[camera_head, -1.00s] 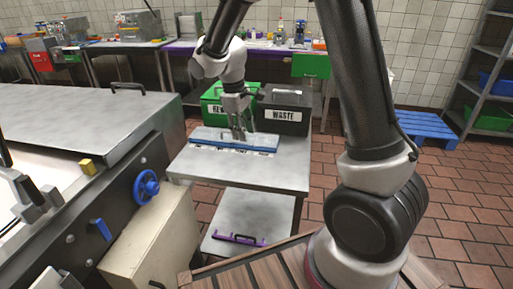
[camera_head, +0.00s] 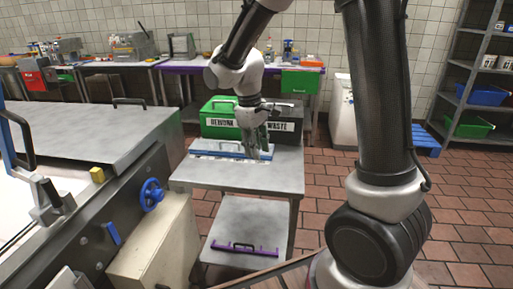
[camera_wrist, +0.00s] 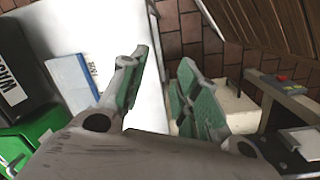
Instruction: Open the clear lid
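My gripper (camera_head: 255,148) hangs over the right end of the blue-edged strip on the steel side table. In the wrist view its two green-padded fingers (camera_wrist: 163,62) are apart, with nothing between them. At the left edge of the head view, a black handle (camera_head: 28,140) stands on a blue-edged part of the machine. This may belong to the clear lid, but its see-through panel cannot be made out clearly. The gripper is well to the right of that handle, with the machine's front between them.
A steel cover (camera_head: 85,138) with a black handle lies shut on the machine. The steel side table (camera_head: 240,178) holds the blue-edged strip (camera_head: 205,147), a green REWORK bin (camera_head: 220,108) and a black WASTE bin (camera_head: 290,132). A purple tool (camera_head: 245,249) lies on the lower shelf.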

